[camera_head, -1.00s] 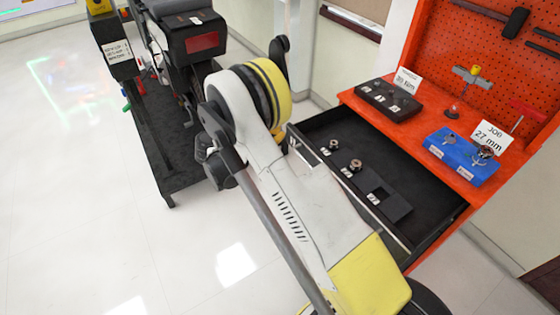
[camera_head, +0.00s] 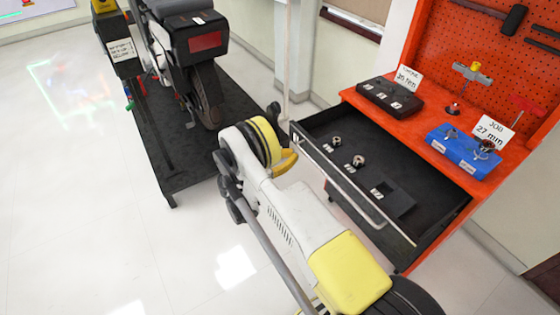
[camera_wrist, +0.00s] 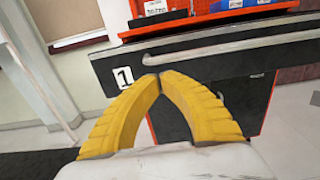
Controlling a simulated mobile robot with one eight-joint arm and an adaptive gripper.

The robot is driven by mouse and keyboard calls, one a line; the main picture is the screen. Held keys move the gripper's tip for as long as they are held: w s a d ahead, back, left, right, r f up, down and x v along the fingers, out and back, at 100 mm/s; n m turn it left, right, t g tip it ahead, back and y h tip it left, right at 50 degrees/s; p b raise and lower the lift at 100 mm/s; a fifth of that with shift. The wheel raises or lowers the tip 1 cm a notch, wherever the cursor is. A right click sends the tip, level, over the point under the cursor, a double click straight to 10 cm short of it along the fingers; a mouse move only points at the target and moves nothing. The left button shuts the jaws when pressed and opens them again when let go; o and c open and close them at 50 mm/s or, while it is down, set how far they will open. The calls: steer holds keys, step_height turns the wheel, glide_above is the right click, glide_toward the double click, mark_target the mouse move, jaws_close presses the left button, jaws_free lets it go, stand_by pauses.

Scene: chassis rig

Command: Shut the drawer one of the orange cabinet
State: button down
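Drawer one (camera_head: 330,125) of the orange cabinet (camera_head: 440,110) is pulled out, with its black inside showing. Its front (camera_wrist: 215,62), with a "1" label and a long grey handle (camera_wrist: 235,42), faces my gripper in the wrist view. The handle (camera_head: 345,180) also shows in the head view. My gripper (camera_wrist: 158,77) has its two yellow fingers together at the tips, with nothing between them. The tips overlap the drawer front just below the handle's left end; I cannot tell whether they touch. In the head view one yellow finger (camera_head: 286,162) shows left of the drawer.
Several small metal parts lie in the drawer. A black holder (camera_head: 388,97) and a blue holder (camera_head: 458,152) with signs stand on the cabinet top. A motorbike (camera_head: 195,60) stands on a dark platform (camera_head: 165,160) at the left. The white floor between is clear.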

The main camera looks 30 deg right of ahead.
mark_target(306, 149)
steer(key=d+b, duration=0.1)
steer(key=d, duration=0.2)
steer(key=shift+w+d+f, duration=0.1)
steer(key=shift+w+d, duration=0.05)
steer(key=shift+d, duration=0.55)
steer(key=shift+d, duration=0.1)
